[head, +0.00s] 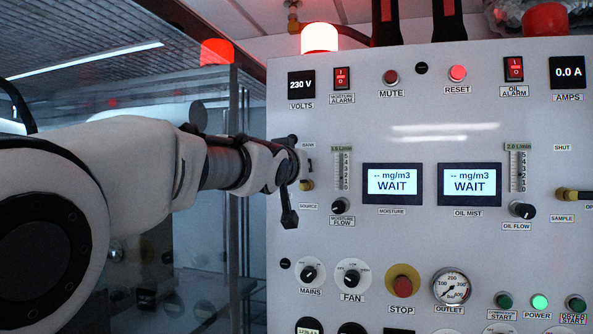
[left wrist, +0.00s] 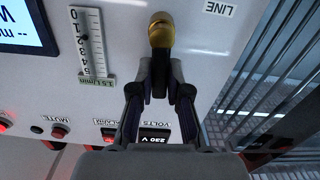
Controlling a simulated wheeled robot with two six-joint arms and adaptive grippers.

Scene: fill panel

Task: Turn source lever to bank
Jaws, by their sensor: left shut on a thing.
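The source valve is at the left edge of the panel, above its SOURCE label. Its brass fitting (head: 306,185) shows beside my left gripper (head: 288,180) in the head view. In the left wrist view the brass part (left wrist: 160,32) is just beyond the fingertips of my left gripper (left wrist: 159,88). My right gripper is in neither view.
The white panel (head: 420,130) carries two displays (head: 392,184) reading WAIT, switches and knobs. The moisture flow gauge (head: 342,172) stands close to the right of the source valve. A sample valve (head: 568,194) is at the far right. A glass-walled enclosure lies behind my left arm.

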